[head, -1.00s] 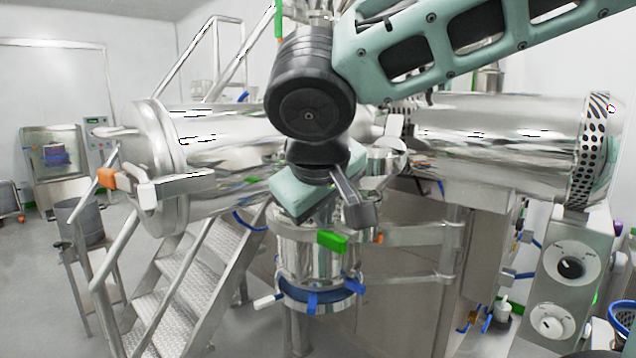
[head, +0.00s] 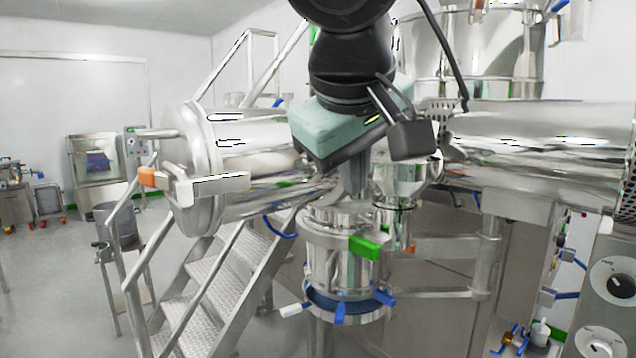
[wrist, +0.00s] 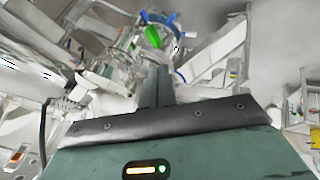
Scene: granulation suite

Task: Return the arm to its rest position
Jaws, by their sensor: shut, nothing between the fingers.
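My gripper (head: 354,190) hangs from my arm in the upper middle of the head view. Its teal body (head: 335,128) is in front of the steel machine, and its narrow fingers point down, shut with nothing between them. In the wrist view the shut fingers (wrist: 158,82) show beyond the dark edge of the gripper body. In the head view the fingers overlap the top of a steel vessel (head: 340,262) with a green handle and blue clamps; I cannot tell whether they touch it.
A large steel cylinder (head: 262,140) lies to the left and another (head: 545,140) to the right. Steel stairs (head: 215,290) stand at lower left. A panel with dials (head: 608,290) is at right. Open floor (head: 60,290) lies at far left.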

